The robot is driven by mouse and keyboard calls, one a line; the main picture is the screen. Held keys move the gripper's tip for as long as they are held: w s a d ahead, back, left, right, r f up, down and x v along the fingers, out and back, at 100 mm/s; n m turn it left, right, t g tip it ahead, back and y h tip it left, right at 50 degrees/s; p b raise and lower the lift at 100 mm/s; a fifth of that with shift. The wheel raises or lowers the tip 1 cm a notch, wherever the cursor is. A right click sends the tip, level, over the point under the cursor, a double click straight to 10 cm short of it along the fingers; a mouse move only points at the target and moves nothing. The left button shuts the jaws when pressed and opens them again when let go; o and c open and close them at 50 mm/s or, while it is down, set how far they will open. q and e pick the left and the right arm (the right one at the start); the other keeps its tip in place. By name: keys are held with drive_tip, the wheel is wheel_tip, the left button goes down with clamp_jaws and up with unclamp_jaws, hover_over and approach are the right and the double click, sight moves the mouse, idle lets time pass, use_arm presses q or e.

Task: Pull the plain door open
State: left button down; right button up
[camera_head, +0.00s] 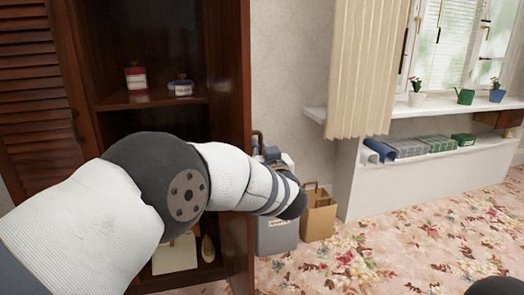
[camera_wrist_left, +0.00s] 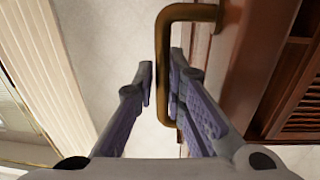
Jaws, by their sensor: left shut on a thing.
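The plain door (camera_head: 229,60) is dark reddish wood and stands swung open at the right side of the dark wooden cabinet (camera_head: 150,99). Its brass handle (camera_head: 257,138) shows partly past the door's edge. In the left wrist view the handle (camera_wrist_left: 162,45) is a bent brass bar on the door (camera_wrist_left: 246,60). My left gripper (camera_wrist_left: 162,88) has its fingers on either side of the bar and is shut on it. In the head view my left arm crosses the cabinet opening, and the fingers are hidden. My right gripper is not in view.
A louvered door (camera_head: 35,95) is at the left. A red jar (camera_head: 136,77) and a blue-lidded jar (camera_head: 181,87) stand on a cabinet shelf. Floral carpet (camera_head: 400,235) is clear at the right.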

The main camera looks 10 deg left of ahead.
use_arm(q)
drive_tip(key=shift+w+d+r, duration=0.1)
drive_tip(key=shift+d+r, duration=0.05)
drive_tip(key=shift+r, duration=0.35)
drive_tip(key=c, duration=2)
unclamp_jaws()
drive_tip(key=shift+w+f, duration=0.15)
drive_tip(key=shift+f, duration=0.15)
drive_tip(key=shift+f, duration=0.1)
drive_tip(key=v, duration=1.2)
